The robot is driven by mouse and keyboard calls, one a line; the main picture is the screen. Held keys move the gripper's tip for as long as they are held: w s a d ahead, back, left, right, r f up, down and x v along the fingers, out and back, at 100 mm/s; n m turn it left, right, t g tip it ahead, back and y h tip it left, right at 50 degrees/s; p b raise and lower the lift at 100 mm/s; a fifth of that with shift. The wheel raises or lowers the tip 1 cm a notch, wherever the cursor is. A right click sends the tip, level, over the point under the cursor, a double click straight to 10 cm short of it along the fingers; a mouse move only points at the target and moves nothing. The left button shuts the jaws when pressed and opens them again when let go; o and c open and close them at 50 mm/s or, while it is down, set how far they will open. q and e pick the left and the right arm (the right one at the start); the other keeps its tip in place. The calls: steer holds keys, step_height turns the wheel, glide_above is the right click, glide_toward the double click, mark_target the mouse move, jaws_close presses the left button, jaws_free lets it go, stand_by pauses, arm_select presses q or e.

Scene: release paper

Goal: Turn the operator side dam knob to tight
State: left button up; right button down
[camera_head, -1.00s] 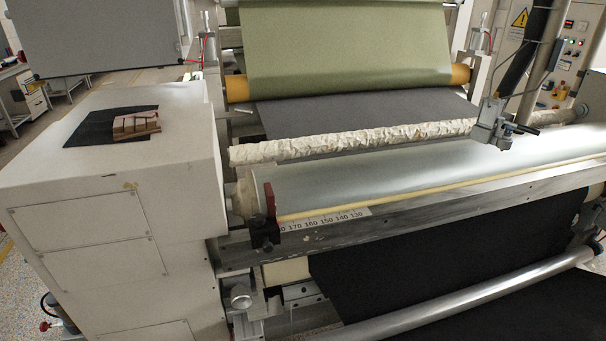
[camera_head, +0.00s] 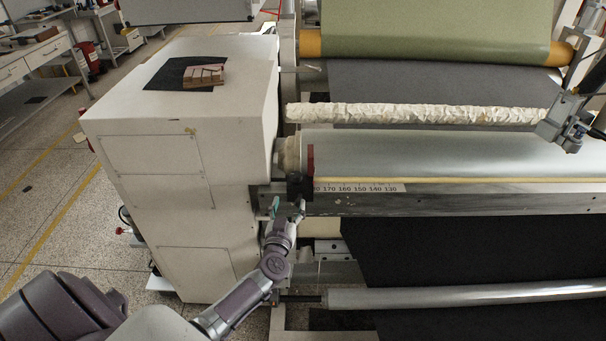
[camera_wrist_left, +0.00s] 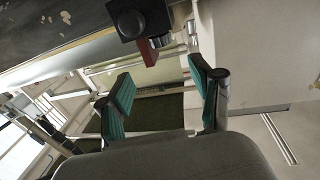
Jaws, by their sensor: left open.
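The operator side dam is a red plate (camera_head: 310,159) at the left end of the roller, with a black block (camera_head: 299,188) below it. In the left wrist view the black block with its round knob face (camera_wrist_left: 131,22) is at the top, and the red part (camera_wrist_left: 147,51) sticks out beside it. My left gripper (camera_head: 287,208) is open just below the black block in the head view. Its two teal-padded fingers (camera_wrist_left: 160,82) are apart and empty, short of the knob. The knob's setting cannot be read. My right gripper is not in view.
A metal rail with a number scale (camera_head: 358,188) runs right from the dam. A large white housing (camera_head: 185,235) stands to the left. A steel bar (camera_head: 470,294) lies low on the right. A black sheet (camera_head: 450,250) hangs below the rail.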

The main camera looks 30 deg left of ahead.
mark_target(295, 180)
arm_select(q)
steer(key=x, duration=0.4)
steer(key=b+x, duration=0.1)
steer(key=x, duration=0.1)
steer(key=shift+a+f, duration=0.25)
steer(key=shift+a, duration=0.1)
steer(key=b+x, duration=0.2)
steer(key=x, duration=0.4)
steer(key=shift+d, duration=0.15)
steer(key=shift+w+a+r, duration=0.1)
steer(key=shift+w+a, duration=0.25)
steer(key=shift+w, duration=0.3)
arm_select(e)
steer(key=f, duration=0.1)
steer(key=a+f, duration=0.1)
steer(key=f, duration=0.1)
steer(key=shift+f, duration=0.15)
arm_select(q)
steer(key=shift+c, duration=0.2)
steer(key=c, duration=1.1)
